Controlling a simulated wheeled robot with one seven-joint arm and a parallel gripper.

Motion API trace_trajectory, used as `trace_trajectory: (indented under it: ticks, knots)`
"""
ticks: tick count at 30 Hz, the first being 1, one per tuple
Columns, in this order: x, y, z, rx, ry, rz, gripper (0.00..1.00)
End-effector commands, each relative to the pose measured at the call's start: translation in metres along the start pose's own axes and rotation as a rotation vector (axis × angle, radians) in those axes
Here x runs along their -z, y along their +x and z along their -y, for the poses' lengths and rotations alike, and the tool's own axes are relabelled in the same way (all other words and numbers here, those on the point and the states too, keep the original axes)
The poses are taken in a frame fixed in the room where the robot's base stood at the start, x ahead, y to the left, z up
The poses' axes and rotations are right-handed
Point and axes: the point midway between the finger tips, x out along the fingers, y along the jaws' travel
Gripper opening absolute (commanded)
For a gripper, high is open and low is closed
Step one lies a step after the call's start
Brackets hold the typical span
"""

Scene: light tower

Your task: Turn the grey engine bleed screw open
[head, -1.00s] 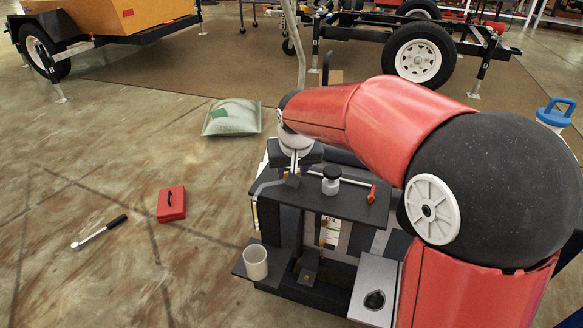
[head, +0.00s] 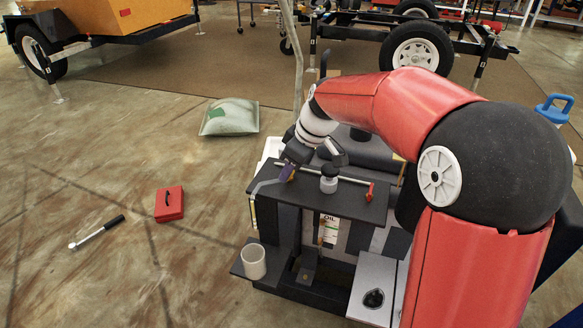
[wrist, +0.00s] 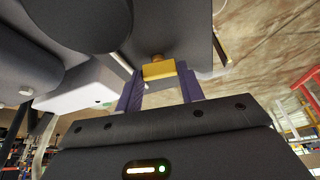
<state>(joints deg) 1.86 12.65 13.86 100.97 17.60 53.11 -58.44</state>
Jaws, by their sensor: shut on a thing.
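The engine (head: 345,205) is a dark grey block with a flat top, standing at lower centre in the head view. My gripper (head: 288,172) is at its left back corner, tilted. In the wrist view my gripper (wrist: 158,84) has its two purple fingers on either side of a brass-coloured block (wrist: 158,70), the bleed screw as far as I can tell. The fingers are shut on it. It sits against a dark grey surface (wrist: 175,30). The screw is hidden in the head view, and I cannot tell how far it is turned.
A white cup (head: 253,262) stands on a low ledge at the front left. A thin bent tube (head: 252,208) hangs at the left side.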

Motion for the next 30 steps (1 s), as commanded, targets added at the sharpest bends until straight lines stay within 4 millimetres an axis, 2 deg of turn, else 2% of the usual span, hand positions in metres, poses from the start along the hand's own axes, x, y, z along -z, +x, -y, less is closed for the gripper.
trace_trajectory:
  ticks: [10, 27, 28, 30]
  knots:
    - [-0.0002, -0.0001, -0.0015, 0.055, -0.137, 0.0, 0.15]
    - [-0.0001, -0.0001, -0.0013, 0.066, -0.165, 0.001, 0.15]
    - [-0.0001, -0.0001, -0.0013, 0.066, -0.165, 0.002, 0.41]
    - [-0.0001, -0.0001, -0.0013, 0.066, -0.165, 0.002, 0.5]
